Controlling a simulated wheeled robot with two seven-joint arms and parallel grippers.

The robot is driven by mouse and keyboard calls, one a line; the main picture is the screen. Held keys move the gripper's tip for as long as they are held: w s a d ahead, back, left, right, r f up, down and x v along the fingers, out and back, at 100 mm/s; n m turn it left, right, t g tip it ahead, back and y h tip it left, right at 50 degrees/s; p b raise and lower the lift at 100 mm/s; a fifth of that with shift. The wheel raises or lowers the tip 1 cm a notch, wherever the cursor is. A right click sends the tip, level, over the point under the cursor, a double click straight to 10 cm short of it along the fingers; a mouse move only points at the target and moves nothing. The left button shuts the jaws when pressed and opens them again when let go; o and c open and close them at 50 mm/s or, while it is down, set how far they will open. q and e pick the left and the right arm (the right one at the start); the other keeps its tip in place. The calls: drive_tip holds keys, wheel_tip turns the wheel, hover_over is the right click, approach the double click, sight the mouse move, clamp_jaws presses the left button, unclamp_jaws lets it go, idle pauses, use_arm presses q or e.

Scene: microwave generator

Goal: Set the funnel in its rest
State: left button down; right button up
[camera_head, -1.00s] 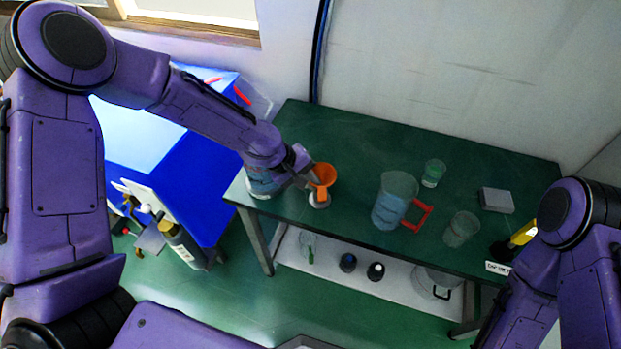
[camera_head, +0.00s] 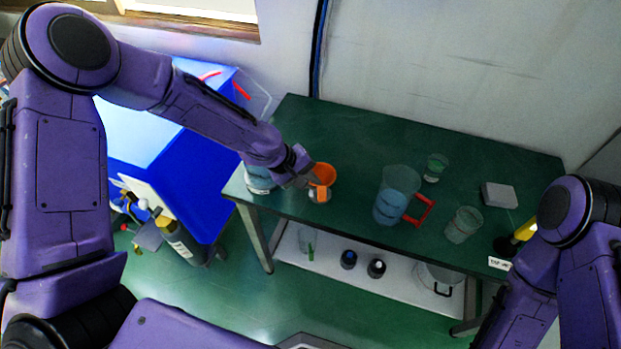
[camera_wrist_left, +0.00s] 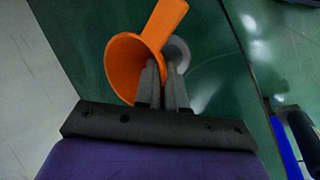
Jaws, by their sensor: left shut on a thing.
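The orange funnel (camera_head: 323,173) is at the left part of the green table, and my left gripper (camera_head: 308,180) is shut on it. In the left wrist view the funnel (camera_wrist_left: 124,62) shows its wide mouth, with an orange part reaching up and right, and the fingertips (camera_wrist_left: 162,72) are at its side. My right gripper is out of view.
A large clear beaker (camera_head: 398,192) with a red handle stands mid-table, with glasses (camera_head: 435,168) (camera_head: 464,224) and a grey block (camera_head: 499,195) to its right. A container (camera_head: 259,178) stands by the left edge, close to my left arm. The table's back is clear.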

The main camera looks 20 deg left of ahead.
use_arm(q)
drive_tip(key=c, duration=1.1)
unclamp_jaws()
drive_tip(key=shift+c, duration=0.2)
drive_tip(key=shift+r, duration=0.1)
drive_tip(key=v, duration=1)
drive_tip(key=shift+r+p, duration=0.15)
drive_tip(key=shift+p, duration=0.15)
drive_tip(key=shift+a, duration=0.1)
